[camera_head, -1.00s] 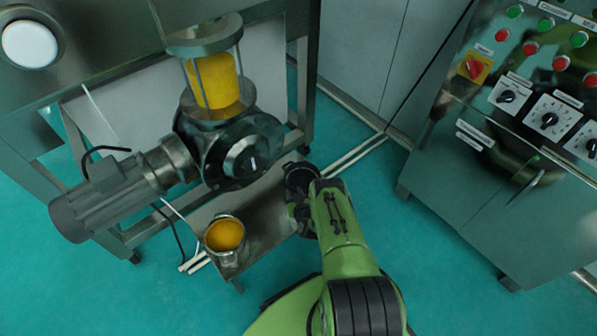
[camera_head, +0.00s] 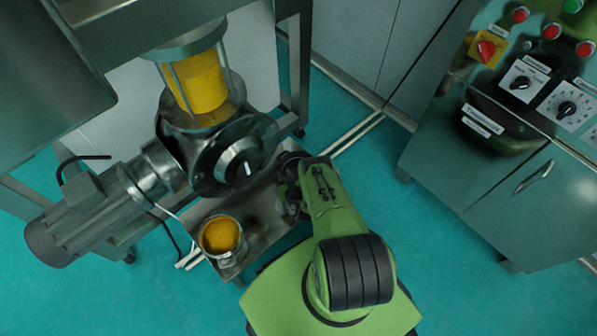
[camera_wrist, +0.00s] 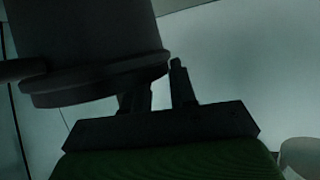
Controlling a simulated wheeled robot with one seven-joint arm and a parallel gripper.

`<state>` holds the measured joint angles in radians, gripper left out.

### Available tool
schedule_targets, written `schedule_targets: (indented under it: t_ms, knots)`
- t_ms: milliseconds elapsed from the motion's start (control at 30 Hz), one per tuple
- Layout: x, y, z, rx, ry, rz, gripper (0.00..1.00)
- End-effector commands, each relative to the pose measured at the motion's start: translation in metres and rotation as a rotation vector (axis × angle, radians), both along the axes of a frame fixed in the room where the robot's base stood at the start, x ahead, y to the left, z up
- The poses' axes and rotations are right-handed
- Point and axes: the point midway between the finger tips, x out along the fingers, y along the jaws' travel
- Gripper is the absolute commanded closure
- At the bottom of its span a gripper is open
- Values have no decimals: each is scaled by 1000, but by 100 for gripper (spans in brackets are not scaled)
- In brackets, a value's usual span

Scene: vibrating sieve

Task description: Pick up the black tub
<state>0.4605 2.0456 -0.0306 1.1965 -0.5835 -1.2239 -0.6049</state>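A small round tub (camera_head: 221,237) with a grey, partly dark wall and orange-yellow contents stands upright on the low steel shelf under the machine. I see no other plainly black tub in the head view. My gripper (camera_head: 291,183) is to the right of this tub, apart from it, beside the machine's outlet; its fingers are hard to make out there. In the wrist view my gripper (camera_wrist: 160,88) has its two fingers apart with nothing seen between them. A dark cylinder with a flanged rim (camera_wrist: 85,50) fills the upper left and overlaps the left finger's tip; I cannot tell what it is.
The machine's valve body (camera_head: 225,150) and motor (camera_head: 85,215) are above and left of the tub. A clear cylinder of yellow material (camera_head: 200,82) sits on top. The steel shelf (camera_head: 262,205) has bare room right of the tub. A control cabinet (camera_head: 500,170) stands at right.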

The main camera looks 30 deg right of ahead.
Motion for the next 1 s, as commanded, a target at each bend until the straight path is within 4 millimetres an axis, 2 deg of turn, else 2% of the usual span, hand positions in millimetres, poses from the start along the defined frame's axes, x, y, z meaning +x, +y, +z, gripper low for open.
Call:
schedule_targets:
  t_ms: [33, 133, 167, 1000]
  knots:
    - [0, 0, 0, 1, 1, 1, 83]
    - [0, 0, 0, 1, 2, 1, 98]
    - [0, 0, -1, 1, 2, 1, 100]
    - [-3, 1, -3, 3, 10, 2, 100]
